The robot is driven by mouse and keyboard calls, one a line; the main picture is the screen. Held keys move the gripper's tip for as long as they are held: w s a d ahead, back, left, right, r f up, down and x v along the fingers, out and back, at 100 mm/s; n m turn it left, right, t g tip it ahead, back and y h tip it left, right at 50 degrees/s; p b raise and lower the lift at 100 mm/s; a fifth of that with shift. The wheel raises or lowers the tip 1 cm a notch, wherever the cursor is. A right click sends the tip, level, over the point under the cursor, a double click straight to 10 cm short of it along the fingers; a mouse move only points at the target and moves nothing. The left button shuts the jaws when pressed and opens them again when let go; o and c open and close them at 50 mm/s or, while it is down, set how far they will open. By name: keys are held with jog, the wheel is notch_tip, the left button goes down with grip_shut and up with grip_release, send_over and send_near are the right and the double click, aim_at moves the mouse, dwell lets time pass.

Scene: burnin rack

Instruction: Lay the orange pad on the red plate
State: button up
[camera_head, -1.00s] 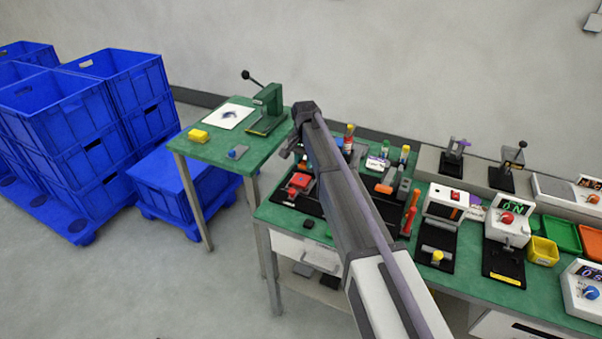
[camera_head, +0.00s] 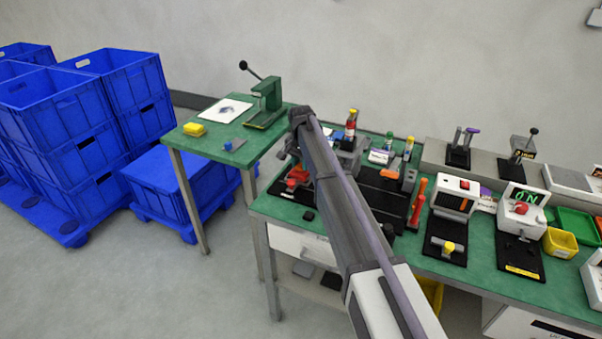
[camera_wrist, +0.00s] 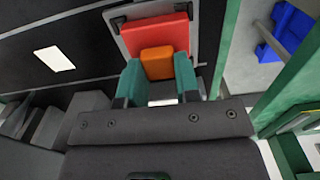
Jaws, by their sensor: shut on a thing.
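The orange pad (camera_wrist: 157,58) is held between the two teal fingertips of my gripper (camera_wrist: 157,72) in the wrist view. The red plate (camera_wrist: 155,33) lies just beyond the pad, on a grey block on the black mat. The pad overlaps the plate's near edge in this view; I cannot tell whether they touch. In the head view the red plate (camera_head: 298,175) is at the left end of the green bench, partly hidden by my gripper. The pad cannot be made out there.
Orange and red tools and bottles stand right of my arm on the black mat (camera_head: 372,201). A green side table (camera_head: 215,148) with a press (camera_head: 268,102) and a yellow block is at the left. Blue crates (camera_head: 60,120) are stacked farther left.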

aim_at(301, 164)
jog(key=shift+f+p, duration=0.2)
jog(key=shift+p, duration=0.1)
jog(key=shift+f, duration=0.25)
jog(key=o, duration=0.9)
jog(key=shift+r, duration=0.1)
notch_tip(301, 164, up, 13)
jog(key=p, duration=1.2)
jog(key=s+d+n, duration=0.1)
jog(key=s+d, duration=0.3)
jog(key=s, duration=0.9)
jog(key=s+d+n, duration=0.2)
jog(key=s+d, duration=0.3)
jog(key=s, duration=0.8)
jog(key=s+d+n, duration=0.2)
jog(key=s+d, duration=0.3)
jog(key=s, duration=0.9)
jog(key=shift+f, duration=0.35)
